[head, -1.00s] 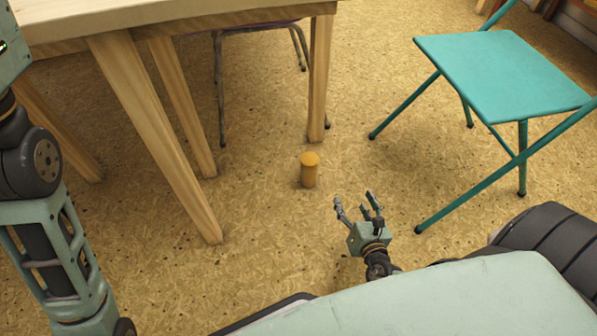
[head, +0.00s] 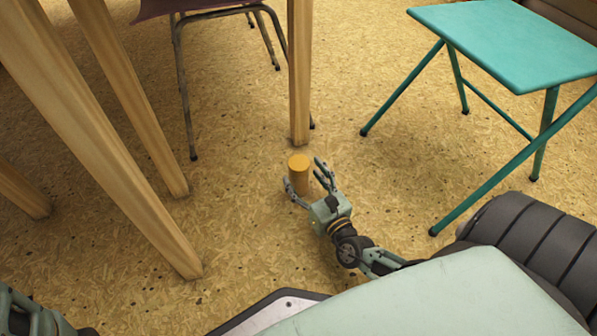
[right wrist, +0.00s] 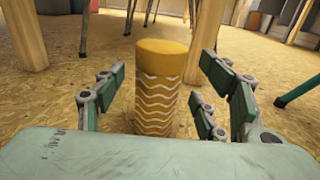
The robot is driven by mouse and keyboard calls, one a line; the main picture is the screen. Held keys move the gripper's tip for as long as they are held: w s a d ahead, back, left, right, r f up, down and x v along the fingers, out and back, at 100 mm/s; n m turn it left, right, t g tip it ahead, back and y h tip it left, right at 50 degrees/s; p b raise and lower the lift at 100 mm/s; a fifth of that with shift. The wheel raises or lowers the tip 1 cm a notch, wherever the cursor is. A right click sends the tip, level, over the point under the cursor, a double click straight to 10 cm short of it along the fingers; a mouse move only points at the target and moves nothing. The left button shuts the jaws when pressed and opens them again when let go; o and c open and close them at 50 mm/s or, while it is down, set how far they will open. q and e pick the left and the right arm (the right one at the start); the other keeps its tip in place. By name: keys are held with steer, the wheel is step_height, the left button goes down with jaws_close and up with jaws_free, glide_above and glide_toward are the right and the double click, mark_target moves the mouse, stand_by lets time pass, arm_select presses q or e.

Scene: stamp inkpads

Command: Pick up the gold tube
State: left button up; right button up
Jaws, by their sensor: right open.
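The gold tube (head: 299,173) stands upright on the speckled floor, just in front of a wooden table leg. In the right wrist view the gold tube (right wrist: 158,88) has a plain yellow top and pale wavy lines around its side. My right gripper (head: 306,178) is open, with its fingers reaching to either side of the tube. The right wrist view shows the tube between the spread fingers (right wrist: 165,95), with gaps on both sides. The tube's foot is hidden behind the gripper body. My left gripper is not in view; only part of that arm shows at the lower left.
A wooden table leg (head: 299,75) rises right behind the tube. Other wooden legs (head: 105,150) stand to the left. A metal-legged chair (head: 184,90) is behind. A teal folding seat (head: 510,45) stands at the right. The floor between is clear.

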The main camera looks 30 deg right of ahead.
steer(key=shift+w+d+b, duration=0.1)
steer(key=shift+w+b, duration=0.35)
steer(key=shift+w, duration=1.05)
steer(key=shift+c, duration=0.2)
steer(key=shift+r, duration=0.1)
steer(key=c, duration=1.3)
